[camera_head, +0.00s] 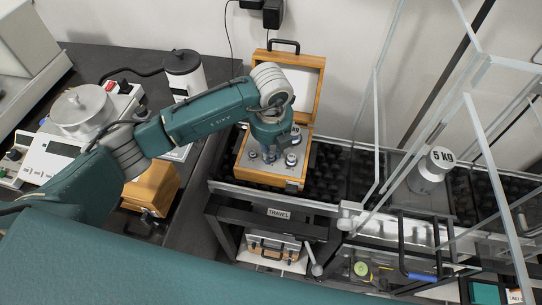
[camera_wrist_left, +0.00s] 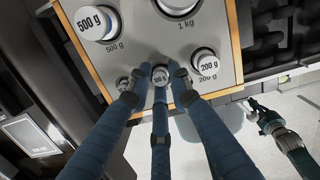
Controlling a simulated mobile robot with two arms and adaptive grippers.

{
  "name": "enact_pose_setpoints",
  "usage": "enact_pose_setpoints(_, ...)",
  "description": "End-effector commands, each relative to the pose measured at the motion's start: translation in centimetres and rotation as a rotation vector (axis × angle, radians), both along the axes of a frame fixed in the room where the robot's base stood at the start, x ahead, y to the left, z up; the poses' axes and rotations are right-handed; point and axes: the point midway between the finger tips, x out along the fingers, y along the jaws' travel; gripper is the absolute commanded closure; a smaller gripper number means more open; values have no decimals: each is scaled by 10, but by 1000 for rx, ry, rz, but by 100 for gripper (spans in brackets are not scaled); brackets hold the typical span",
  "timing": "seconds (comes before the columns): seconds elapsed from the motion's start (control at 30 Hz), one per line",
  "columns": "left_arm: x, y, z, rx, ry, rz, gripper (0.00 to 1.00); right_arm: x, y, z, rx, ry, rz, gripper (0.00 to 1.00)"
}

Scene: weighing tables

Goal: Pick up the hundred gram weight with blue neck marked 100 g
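The weight marked 100 g (camera_wrist_left: 160,74) stands in the grey tray (camera_wrist_left: 215,32) of a wooden weight box, in the left wrist view. Its label faces up; its neck is hidden. My left gripper (camera_wrist_left: 159,82) has its three blue fingers close around this weight. I cannot tell whether they press on it. In the head view my left gripper (camera_head: 270,135) reaches down into the open wooden box (camera_head: 298,180) and hides part of the tray. What looks like my right gripper (camera_wrist_left: 262,114) shows small at the right of the wrist view, its fingers unclear.
Weights marked 500 g (camera_wrist_left: 92,22), 1 kg (camera_wrist_left: 178,4) and 200 g (camera_wrist_left: 206,63) stand around the fingers. A small weight (camera_wrist_left: 124,84) is just left of them. A 5 kg weight (camera_head: 435,164) stands inside a clear-framed enclosure at right. The box lid (camera_head: 305,84) is raised behind.

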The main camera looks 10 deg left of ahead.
Motion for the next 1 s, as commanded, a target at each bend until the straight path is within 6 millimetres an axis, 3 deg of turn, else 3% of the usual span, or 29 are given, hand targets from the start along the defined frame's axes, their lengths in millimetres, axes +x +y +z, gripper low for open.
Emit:
enact_pose_setpoints(0.1,0,0,0,0,0,0,80,0,0,0,0,1,0,100)
enact_pose_setpoints(0.2,0,0,0,0,0,0,100,0,0,0,0,1,-1,100)
enact_pose_setpoints(0.67,1,0,7,-1,-1,0,100,-1,1,-2,2,1,-2,100)
enact_pose_setpoints(0.87,1,0,33,-1,-5,-1,100,-1,3,-6,3,1,-3,100)
enact_pose_setpoints(1.0,2,0,69,-1,-8,-1,100,-1,3,-12,3,1,-3,100)
